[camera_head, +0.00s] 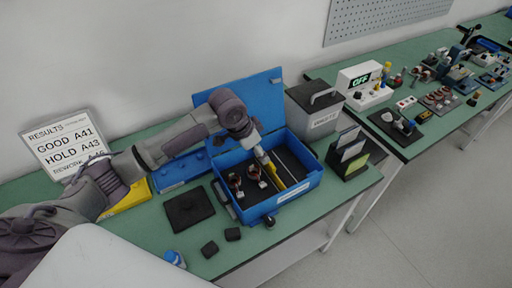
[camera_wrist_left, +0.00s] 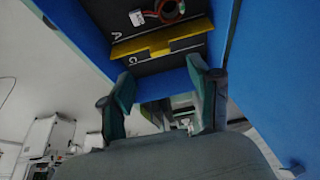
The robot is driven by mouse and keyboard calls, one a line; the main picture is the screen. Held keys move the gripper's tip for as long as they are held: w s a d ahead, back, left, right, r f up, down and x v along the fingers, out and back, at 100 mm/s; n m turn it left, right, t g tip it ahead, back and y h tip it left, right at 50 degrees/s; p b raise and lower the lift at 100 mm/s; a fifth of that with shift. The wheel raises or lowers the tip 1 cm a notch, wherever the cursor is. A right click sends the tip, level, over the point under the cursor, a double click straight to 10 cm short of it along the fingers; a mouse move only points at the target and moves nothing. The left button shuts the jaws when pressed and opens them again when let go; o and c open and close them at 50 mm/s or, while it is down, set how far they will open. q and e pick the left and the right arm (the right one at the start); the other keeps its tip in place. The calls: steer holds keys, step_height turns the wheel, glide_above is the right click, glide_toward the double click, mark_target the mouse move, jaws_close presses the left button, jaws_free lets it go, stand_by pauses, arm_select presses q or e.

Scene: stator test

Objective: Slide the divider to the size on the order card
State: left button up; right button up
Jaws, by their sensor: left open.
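The yellow divider (camera_head: 274,176) stands inside the open blue case (camera_head: 293,196), between dark compartments. It also shows in the left wrist view (camera_wrist_left: 160,42), crossing the dark floor between the letters A and C. My left gripper (camera_head: 263,157) reaches down into the case at the divider's far end. In the wrist view my left gripper (camera_wrist_left: 161,73) is open, its two fingers apart with nothing between them, just short of the divider. A black holder (camera_head: 350,165) with white and green cards stands right of the case; their writing is too small to read.
Parts with reddish-brown windings (camera_head: 254,172) lie in the case left of the divider. The raised blue lid (camera_head: 262,98) stands behind my arm. A grey box (camera_head: 315,112) is behind right. A black pad (camera_head: 188,207) and small dark blocks (camera_head: 232,234) lie in front left.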

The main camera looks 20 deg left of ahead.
arm_select(q)
steer(key=shift+s+a+r, duration=0.2)
steer(key=shift+r, duration=0.45)
steer(key=shift+w, duration=0.1)
